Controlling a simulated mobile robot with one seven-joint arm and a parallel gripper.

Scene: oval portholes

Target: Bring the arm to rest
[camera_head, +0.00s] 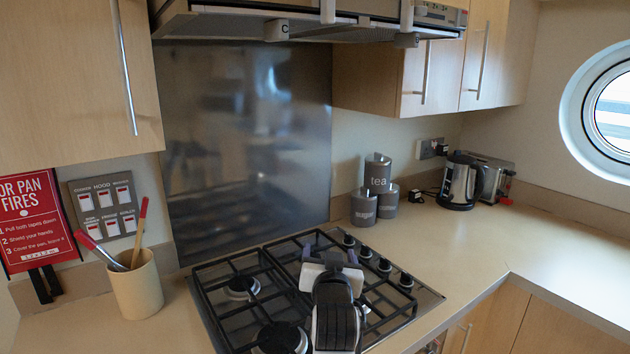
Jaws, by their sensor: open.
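My gripper (330,253) shows at the bottom middle, in front of the gas hob (268,298). Its two fingertips stand apart, and nothing shows between them. My dark arm end below it covers part of the hob's right side. I cannot tell how far the gripper is above the hob's grates.
A utensil pot (137,289) stands left of the hob. Tea and sugar canisters (364,208), a kettle (461,181) and a toaster (496,180) stand at the back right. A cooker hood (300,22) hangs above. The right worktop (560,245) is clear.

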